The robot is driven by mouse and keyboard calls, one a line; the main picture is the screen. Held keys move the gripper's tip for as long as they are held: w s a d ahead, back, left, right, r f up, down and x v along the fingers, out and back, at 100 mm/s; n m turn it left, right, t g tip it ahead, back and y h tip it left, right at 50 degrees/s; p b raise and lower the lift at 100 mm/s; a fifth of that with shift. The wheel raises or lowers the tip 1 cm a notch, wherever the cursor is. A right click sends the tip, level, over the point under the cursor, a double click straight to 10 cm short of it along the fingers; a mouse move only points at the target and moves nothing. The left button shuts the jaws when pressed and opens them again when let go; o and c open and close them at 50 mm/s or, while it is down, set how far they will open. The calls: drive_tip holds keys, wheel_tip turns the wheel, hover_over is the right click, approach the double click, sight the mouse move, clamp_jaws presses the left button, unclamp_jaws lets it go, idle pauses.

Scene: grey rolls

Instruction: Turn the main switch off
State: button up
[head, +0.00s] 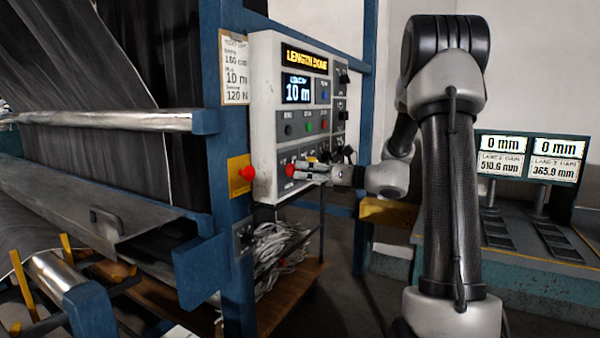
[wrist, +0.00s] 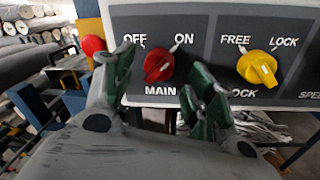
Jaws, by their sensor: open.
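The main switch is a red rotary knob (wrist: 159,67) on the grey control panel, between the labels OFF on the left and ON on the right. Its ridge slants up to the right, toward ON. In the head view the red knob (head: 290,170) shows at the panel's lower left. My gripper (head: 303,171) is in front of the panel's lower row, close to the knob. In the wrist view my gripper (wrist: 160,72) is open, with green-tipped fingers on both sides of the knob. I cannot tell whether they touch it.
A yellow FREE/LOCK knob (wrist: 257,68) sits just right of the main switch. A red mushroom button (head: 247,173) on a yellow plate stands left of the panel. A display (head: 297,90) reads 10 m.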

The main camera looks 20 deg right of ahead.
drive_tip(key=shift+x, duration=1.25)
drive_tip(key=shift+c, duration=0.3)
drive_tip(key=c, duration=1)
